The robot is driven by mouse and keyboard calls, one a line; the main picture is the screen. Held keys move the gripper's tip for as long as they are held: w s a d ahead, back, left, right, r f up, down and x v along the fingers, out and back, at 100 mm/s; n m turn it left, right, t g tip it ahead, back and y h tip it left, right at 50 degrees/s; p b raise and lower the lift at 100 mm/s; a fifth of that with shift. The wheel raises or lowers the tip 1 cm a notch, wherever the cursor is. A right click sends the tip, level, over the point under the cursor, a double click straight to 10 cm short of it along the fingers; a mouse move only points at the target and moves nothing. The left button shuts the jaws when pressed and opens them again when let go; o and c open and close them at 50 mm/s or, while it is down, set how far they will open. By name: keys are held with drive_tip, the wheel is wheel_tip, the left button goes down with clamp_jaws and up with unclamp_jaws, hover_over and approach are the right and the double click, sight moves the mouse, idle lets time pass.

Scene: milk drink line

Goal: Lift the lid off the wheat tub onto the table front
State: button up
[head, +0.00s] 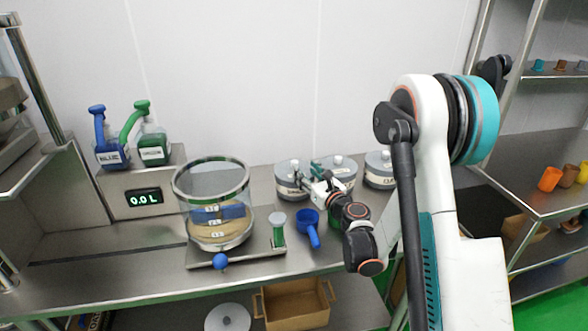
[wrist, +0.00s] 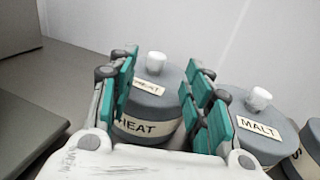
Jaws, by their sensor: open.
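The wheat tub (wrist: 150,130) is a grey tub with a grey lid (wrist: 165,98), a white knob (wrist: 157,60) and a "WHEAT" label. In the head view, the wheat tub (head: 291,190) is the leftmost of three tubs on the table, and its lid is on. My gripper (wrist: 160,88) is open. In the wrist view, its teal fingers appear on either side of the lid and knob, with gaps to the knob; I cannot tell whether they touch the lid. In the head view, my gripper (head: 316,172) is near the wheat tub's right side.
The malt tub (wrist: 262,125) stands close on the right, with a third tub (head: 380,170) beyond it. A blue scoop (head: 308,224), a green-handled tool (head: 278,228) and a glass vessel (head: 212,205) stand in front and left. The table front (head: 215,281) has clear steel.

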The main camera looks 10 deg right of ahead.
sight(297, 163)
drive_tip(key=shift+b+x, duration=1.35)
drive_tip(key=shift+x, duration=2.65)
drive_tip(key=shift+a, duration=0.2)
drive_tip(key=shift+c, duration=0.5)
clamp_jaws()
